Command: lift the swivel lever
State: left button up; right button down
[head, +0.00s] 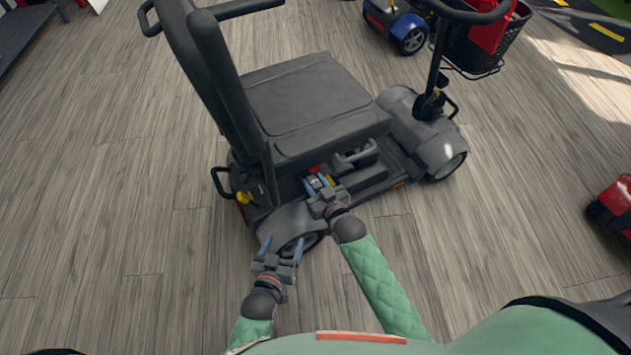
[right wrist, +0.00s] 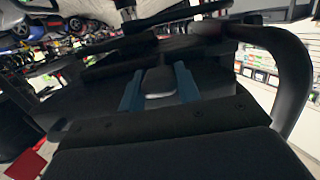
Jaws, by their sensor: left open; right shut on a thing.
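The grey scooter (head: 310,110) stands with its black seat (head: 305,100) above the base. My right gripper (head: 318,182) is at the near side of the scooter, just under the seat edge. In the right wrist view its blue fingers (right wrist: 158,88) are on both sides of a grey, flat-ended lever (right wrist: 159,82), which looks like the swivel lever. The gripper is shut on it. In the head view the fingers mostly hide the lever. My left gripper (head: 279,246) is open and empty, lower left of the right one, near the rear wheel (head: 301,244).
The seat's backrest (head: 225,80) and armrest (head: 248,8) rise at the upper left. A tiller (head: 435,70) stands at the scooter's front. A blue scooter (head: 395,25) is behind, and a red one (head: 615,205) is at the right edge.

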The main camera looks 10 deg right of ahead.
jog(key=shift+r+g+p, duration=0.3)
jog(key=shift+r+p, duration=0.4)
jog(key=shift+p, duration=0.55)
jog(key=shift+r+g+p, duration=0.1)
jog(key=shift+g+p, duration=0.2)
jog(key=shift+p, duration=0.65)
jog(key=c, duration=1)
grip_release()
pick_arm(q)
jog(key=s+a+f+g+y, duration=0.1)
jog(key=s+f+g, duration=0.6)
jog(key=s+f, duration=0.5)
notch_tip(320, 180, down, 2)
jog(key=shift+s+a+f, duration=0.15)
jog(key=shift+s+a, duration=0.05)
jog(key=shift+a, duration=0.05)
pick_arm(e)
jog(key=v, duration=0.7)
jog(key=shift+s, duration=0.35)
